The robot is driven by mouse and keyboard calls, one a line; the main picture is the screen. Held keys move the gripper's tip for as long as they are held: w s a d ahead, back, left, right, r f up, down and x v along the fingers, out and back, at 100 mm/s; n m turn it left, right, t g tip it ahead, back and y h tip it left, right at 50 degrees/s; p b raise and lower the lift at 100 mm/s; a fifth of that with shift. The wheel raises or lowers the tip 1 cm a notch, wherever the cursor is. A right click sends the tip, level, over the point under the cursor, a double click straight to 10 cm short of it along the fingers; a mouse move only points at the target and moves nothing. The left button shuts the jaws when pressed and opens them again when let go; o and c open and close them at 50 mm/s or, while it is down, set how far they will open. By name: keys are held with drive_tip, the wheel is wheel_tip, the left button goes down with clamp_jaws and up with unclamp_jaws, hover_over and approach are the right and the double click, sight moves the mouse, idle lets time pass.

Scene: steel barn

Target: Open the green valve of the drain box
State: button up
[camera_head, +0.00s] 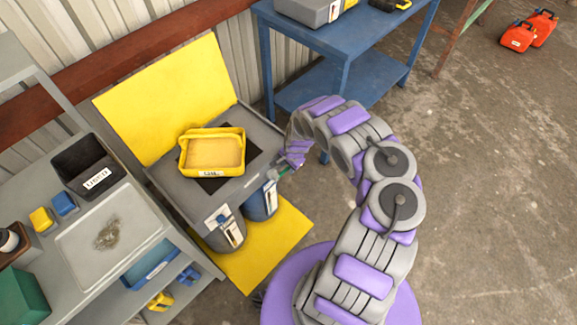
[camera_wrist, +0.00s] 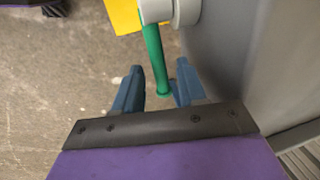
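The drain box (camera_head: 165,180) is a grey box in front of an upright yellow panel. The green valve's lever (camera_wrist: 153,55) hangs from a light grey valve body (camera_wrist: 172,10) on the box's side in the wrist view. A small bit of green (camera_head: 284,171) shows beside my gripper (camera_head: 291,164) in the head view. In the wrist view my gripper (camera_wrist: 160,72) has its two blue fingers apart, with the lever's lower end between them. The lever is closer to the right finger; I cannot tell whether they touch.
A grey bench (camera_head: 75,250) with a black bin (camera_head: 63,158) is at left. A blue table (camera_head: 345,40) stands behind.

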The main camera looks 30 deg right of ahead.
clamp_jaws()
